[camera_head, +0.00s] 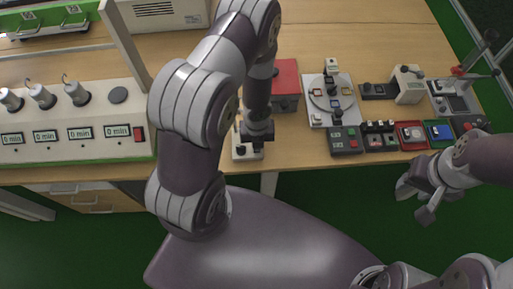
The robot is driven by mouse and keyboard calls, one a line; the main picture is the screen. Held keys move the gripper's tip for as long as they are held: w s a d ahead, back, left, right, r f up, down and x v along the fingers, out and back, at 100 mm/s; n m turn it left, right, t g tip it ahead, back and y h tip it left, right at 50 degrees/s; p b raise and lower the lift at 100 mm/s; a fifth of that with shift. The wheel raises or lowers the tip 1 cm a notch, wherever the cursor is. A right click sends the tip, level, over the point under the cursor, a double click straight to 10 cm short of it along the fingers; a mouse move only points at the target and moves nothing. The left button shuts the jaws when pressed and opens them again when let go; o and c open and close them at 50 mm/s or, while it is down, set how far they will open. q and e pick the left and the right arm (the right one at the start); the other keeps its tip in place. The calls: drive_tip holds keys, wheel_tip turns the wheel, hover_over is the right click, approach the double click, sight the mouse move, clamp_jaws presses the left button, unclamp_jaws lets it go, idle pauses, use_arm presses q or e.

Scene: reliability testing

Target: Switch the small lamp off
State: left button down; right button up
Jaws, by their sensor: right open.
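No lamp can be made out for certain. My left arm arches over the table, and its gripper (256,138) points down at the front edge over a small pale box (246,153). The gripper and arm hide much of this box, so contact and finger opening cannot be told. My right gripper (418,200) is open and empty, off the table's front edge at the right.
A long pale panel with displays and knobs (70,120) fills the left. A red box (286,84), a round turntable device (330,103) and several small switch modules (380,135) stand to the right. Bare wood (350,40) lies behind them.

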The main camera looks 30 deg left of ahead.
use_arm(q)
drive_tip(key=shift+f+b, duration=0.8)
idle(0.6)
drive_tip(key=shift+r, duration=0.1)
wheel_tip(320, 180, up, 7)
drive_tip(key=p, duration=0.7)
